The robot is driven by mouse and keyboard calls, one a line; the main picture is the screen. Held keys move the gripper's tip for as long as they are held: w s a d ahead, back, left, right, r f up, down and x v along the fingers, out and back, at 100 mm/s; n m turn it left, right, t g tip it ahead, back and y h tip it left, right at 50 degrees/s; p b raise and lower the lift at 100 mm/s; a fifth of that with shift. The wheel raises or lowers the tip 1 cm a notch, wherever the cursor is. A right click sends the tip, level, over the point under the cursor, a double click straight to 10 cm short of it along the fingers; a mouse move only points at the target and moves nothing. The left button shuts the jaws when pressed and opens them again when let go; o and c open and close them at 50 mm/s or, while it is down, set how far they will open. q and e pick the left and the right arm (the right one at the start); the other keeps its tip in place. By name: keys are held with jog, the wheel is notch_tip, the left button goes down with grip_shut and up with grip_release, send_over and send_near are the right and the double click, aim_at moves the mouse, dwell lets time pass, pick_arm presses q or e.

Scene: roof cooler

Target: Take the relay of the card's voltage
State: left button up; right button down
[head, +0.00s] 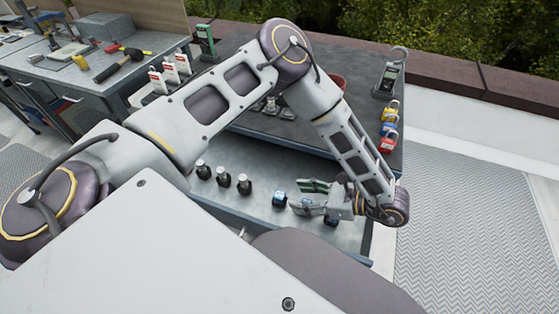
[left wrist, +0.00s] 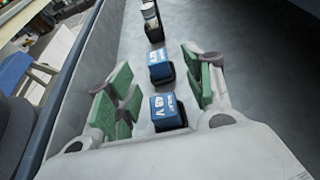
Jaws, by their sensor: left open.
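My left gripper (head: 301,197) is open and empty, low over the lower grey shelf (head: 262,172). In the left wrist view its green-padded fingers (left wrist: 157,75) stand apart on both sides of a blue relay marked 48 V (left wrist: 167,112), with gaps to both. A second blue relay (left wrist: 160,66) stands farther ahead; its marking is too small to read surely. In the head view one blue relay (head: 279,199) is left of the fingertips, another (head: 331,221) is below the gripper, and the fingers partly hide the one between. No readable voltage card shows. My right gripper is out of view.
Several dark cylinders with pale tops (head: 223,179) stand in the same row to the left. A tool bench (head: 120,85) is at the back left.

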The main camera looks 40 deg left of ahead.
aim_at(280, 195)
pick_arm(q)
jog(key=shift+s+x, duration=0.2)
jog(key=shift+x, duration=1.6)
jog(key=shift+s+a+f, duration=0.15)
jog(key=shift+a, duration=0.4)
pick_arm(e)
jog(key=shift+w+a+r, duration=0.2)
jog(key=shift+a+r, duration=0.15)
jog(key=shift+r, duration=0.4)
pick_arm(q)
jog(key=shift+c, duration=0.3)
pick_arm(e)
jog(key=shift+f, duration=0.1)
pick_arm(q)
jog(key=c, duration=1)
jog(key=shift+c, duration=0.2)
